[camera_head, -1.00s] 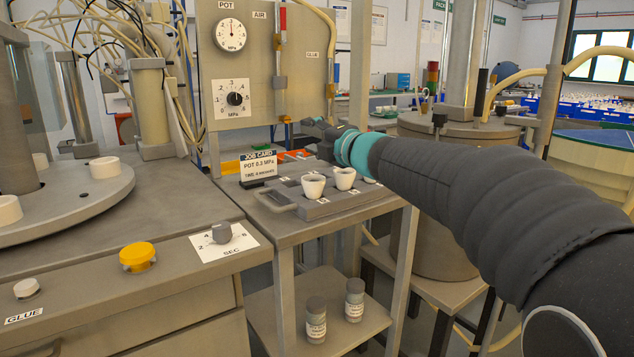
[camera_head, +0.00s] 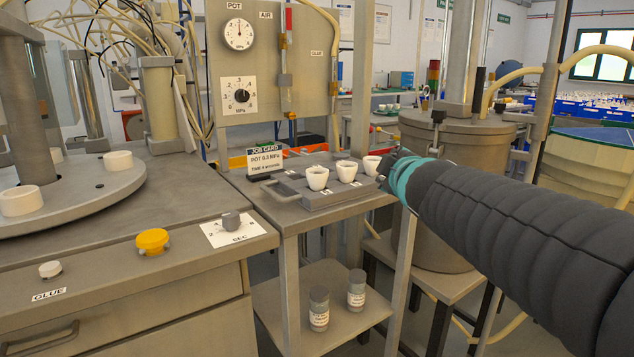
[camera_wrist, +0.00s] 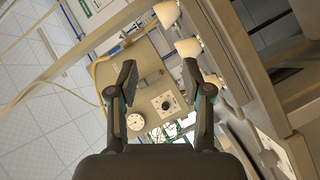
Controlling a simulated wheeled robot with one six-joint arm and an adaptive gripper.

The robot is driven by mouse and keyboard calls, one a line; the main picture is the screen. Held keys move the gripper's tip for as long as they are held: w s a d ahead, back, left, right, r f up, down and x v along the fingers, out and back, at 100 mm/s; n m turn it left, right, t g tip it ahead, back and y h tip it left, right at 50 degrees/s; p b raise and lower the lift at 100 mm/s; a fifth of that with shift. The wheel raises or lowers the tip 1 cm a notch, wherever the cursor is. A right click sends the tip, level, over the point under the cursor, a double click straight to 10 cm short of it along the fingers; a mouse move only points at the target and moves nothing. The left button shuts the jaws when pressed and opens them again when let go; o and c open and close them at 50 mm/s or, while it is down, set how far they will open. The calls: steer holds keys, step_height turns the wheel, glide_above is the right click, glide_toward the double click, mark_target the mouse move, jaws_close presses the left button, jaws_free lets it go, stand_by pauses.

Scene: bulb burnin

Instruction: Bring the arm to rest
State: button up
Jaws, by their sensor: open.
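My arm (camera_head: 500,230) reaches in from the right in the head view. Its teal wrist band (camera_head: 402,180) is just right of the small table's cup tray (camera_head: 335,196), and the fingers are hidden or too small to make out there. In the wrist view my gripper (camera_wrist: 160,78) is open, with its two dark fingers apart and nothing between them. Three white cups stand in a row on the tray: a left one (camera_head: 317,178), a middle one (camera_head: 346,171) and a right one (camera_head: 372,165), closest to my wrist.
A bench with a round turntable (camera_head: 80,205), a yellow button (camera_head: 152,240) and a timer knob (camera_head: 231,221) is at left. A gauge panel (camera_head: 262,70) and job card (camera_head: 264,162) stand behind the tray. Two bottles (camera_head: 319,308) stand on the lower shelf. A large pot (camera_head: 450,145) is behind my arm.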

steer(key=s+f+m+g, duration=0.5)
steer(key=s+f, duration=0.7)
steer(key=s, duration=0.3)
steer(key=s+d+f+m+g, duration=0.1)
steer(key=s+f+m+g, duration=0.4)
steer(key=s+f, duration=0.6)
steer(key=s+m, duration=0.2)
steer(key=s, duration=0.2)
steer(key=shift+d+f+m, duration=0.3)
steer(key=shift+f+m, duration=0.05)
steer(key=shift+m, duration=0.05)
steer(key=shift+w, duration=0.1)
steer(key=shift+c, duration=0.8)
steer(key=shift+a, duration=0.1)
